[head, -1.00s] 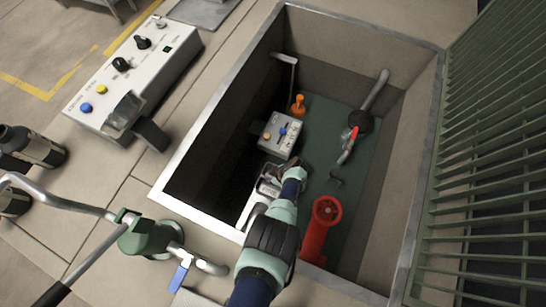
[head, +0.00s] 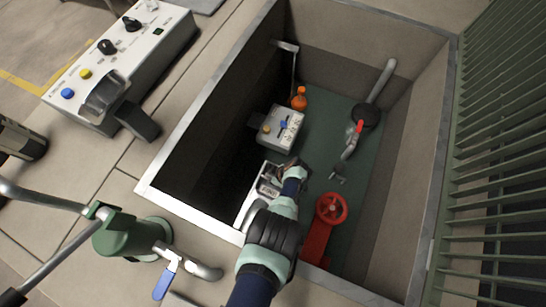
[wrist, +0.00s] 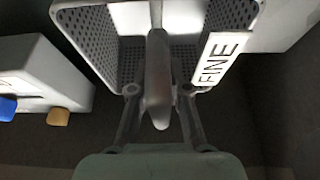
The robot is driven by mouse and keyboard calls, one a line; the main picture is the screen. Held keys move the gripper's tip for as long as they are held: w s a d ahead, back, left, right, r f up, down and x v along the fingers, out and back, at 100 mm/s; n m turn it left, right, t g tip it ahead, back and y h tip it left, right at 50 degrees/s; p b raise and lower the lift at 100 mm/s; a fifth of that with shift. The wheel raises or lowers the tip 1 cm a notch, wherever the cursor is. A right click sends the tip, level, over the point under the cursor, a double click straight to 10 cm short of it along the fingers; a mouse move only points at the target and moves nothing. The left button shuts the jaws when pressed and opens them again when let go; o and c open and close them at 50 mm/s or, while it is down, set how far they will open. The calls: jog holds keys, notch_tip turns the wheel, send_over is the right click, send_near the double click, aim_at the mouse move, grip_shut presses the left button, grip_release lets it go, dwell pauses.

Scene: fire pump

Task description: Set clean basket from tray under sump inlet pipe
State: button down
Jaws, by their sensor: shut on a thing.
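My gripper (wrist: 160,95) is shut on the grey handle (wrist: 158,65) of a metal basket. The basket (wrist: 93,42) has perforated walls and a white label reading "FINE" in the wrist view. In the head view my gripper (head: 280,176) is low in the pit, at the right end of a pale tray (head: 246,209); my arm hides part of both. I cannot tell whether the basket touches the tray. A grey pipe (head: 382,80) with a red lever (head: 359,127) comes down the pit's right side, which I take for the sump inlet pipe.
A control box (head: 280,128) and an orange bottle-like object (head: 299,99) stand left of the green floor (head: 330,120). Open floor lies between the box and pipe.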

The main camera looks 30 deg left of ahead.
jog(key=c, duration=1.1)
grip_release()
jog(key=shift+c, duration=0.2)
jog(key=shift+r+p, duration=0.4)
jog(key=shift+p, duration=0.1)
jog(key=p+v, duration=0.4)
jog(key=v, duration=0.1)
jog(key=shift+d+p, duration=0.1)
jog(key=shift+p, duration=0.3)
jog(key=shift+f, duration=0.1)
